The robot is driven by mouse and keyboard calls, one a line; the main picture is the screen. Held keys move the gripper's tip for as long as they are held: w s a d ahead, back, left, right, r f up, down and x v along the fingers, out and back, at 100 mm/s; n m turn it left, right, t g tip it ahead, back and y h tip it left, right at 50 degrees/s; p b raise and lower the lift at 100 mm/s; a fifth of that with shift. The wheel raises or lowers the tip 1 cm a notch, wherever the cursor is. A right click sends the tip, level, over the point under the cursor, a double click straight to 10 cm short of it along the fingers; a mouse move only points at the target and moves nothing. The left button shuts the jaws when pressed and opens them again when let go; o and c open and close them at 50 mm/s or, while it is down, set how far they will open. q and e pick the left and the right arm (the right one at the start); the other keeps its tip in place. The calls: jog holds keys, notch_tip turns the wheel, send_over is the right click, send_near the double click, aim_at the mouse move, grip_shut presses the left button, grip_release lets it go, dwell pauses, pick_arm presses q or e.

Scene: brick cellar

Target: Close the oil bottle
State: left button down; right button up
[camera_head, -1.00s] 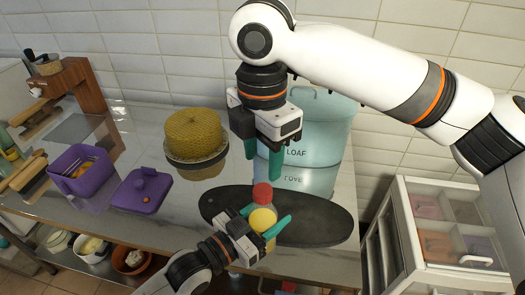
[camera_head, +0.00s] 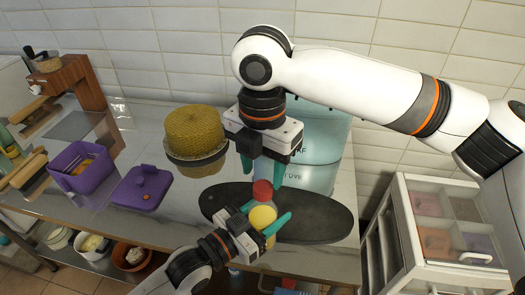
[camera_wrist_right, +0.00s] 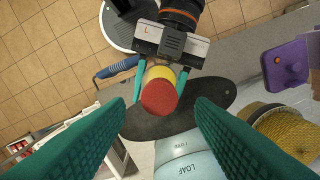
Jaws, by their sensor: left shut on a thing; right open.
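The oil bottle has a yellow body (camera_head: 262,217) and a red cap (camera_head: 262,189) on top. It stands upright over the dark oval board in the head view; whether its base touches the board is hidden. My left gripper (camera_head: 266,224) is shut around the yellow body from the lower left. My right gripper (camera_head: 263,176) is open and points down just above the cap, one finger on each side. In the right wrist view the red cap (camera_wrist_right: 159,97) lies between my spread green fingers, apart from them. Whether the cap is fully seated cannot be told.
The dark oval board (camera_head: 318,217) lies on the counter. A light blue bin (camera_head: 318,177) stands behind it. A woven yellow basket (camera_head: 194,130), a purple lid (camera_head: 142,188) and a purple box (camera_head: 80,172) are to the left. A white drawer unit (camera_head: 440,225) stands right.

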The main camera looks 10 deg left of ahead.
aim_at(262, 186)
jog(key=shift+f, duration=2.1)
jog(key=c, duration=1)
jog(key=m, duration=0.6)
jog(key=shift+m, duration=0.3)
jog(key=m, duration=0.4)
jog(key=shift+m, duration=0.4)
jog(key=m, duration=0.4)
jog(key=o, duration=1.2)
jog(key=shift+c, duration=0.2)
notch_tip(262, 186, up, 12)
